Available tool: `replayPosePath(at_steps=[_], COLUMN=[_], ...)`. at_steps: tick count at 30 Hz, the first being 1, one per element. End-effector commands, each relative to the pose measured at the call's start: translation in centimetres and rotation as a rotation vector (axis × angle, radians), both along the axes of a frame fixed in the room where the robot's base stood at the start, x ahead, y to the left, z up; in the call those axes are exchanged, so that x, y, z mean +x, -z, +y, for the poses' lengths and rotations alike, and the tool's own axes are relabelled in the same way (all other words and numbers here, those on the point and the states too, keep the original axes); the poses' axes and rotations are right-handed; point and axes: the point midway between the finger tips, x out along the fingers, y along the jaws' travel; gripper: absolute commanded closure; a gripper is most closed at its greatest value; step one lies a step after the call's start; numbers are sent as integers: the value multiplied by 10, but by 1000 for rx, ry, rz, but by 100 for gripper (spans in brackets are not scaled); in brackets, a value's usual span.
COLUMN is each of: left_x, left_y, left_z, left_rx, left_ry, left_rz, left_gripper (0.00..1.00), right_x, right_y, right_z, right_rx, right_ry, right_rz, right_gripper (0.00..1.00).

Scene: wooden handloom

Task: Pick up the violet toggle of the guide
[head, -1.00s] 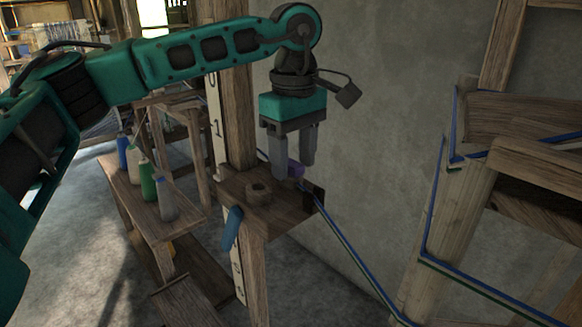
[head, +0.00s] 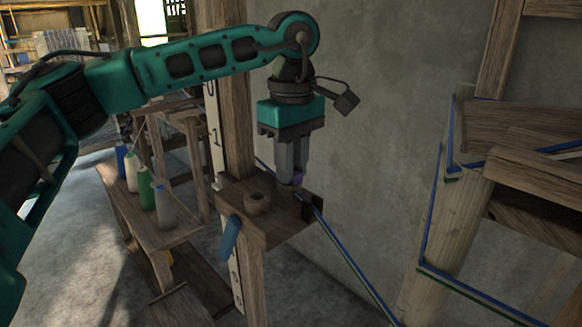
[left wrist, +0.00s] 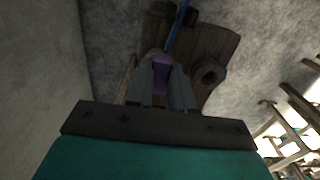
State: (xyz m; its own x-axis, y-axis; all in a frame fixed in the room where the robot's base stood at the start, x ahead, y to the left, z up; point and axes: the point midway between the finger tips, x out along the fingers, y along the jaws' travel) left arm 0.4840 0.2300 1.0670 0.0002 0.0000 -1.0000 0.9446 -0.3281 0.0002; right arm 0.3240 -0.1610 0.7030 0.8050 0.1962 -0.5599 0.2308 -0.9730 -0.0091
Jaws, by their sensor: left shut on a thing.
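The violet toggle (head: 297,178) shows as a small purple patch at the tips of my left gripper (head: 291,176). The left wrist view shows the violet toggle (left wrist: 161,72) between the two grey fingers of my left gripper (left wrist: 162,82), which are shut on it. The gripper points down over the small wooden shelf (head: 282,226) on the post. The fingers hide most of the toggle in the head view. I cannot tell whether the toggle touches the shelf. My right gripper is not in view.
A wooden ring (head: 257,203) and a blue handle (head: 230,238) are at the shelf. Blue and green cords (head: 345,254) run from its dark bracket (head: 312,206) toward a round beam (head: 447,240) at right.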

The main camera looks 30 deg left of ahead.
Motion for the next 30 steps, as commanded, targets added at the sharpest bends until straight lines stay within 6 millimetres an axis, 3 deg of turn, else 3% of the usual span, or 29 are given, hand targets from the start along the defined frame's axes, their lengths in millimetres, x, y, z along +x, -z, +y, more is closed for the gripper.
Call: replayPosePath(at_steps=[8,17,22,30], left_x=[1,0,0,0], left_y=[-37,-116,-159,-192], left_z=[-1,-1,0,0], left_rx=[-2,-2,1,1], left_ry=[0,0,0,1], left_rz=[-5,-3,-3,0], left_gripper=[100,100,100,100], right_x=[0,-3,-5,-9], right_y=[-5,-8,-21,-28], right_z=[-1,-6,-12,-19], right_rx=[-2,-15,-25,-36], right_ry=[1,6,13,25], right_rz=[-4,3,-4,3], right_gripper=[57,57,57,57])
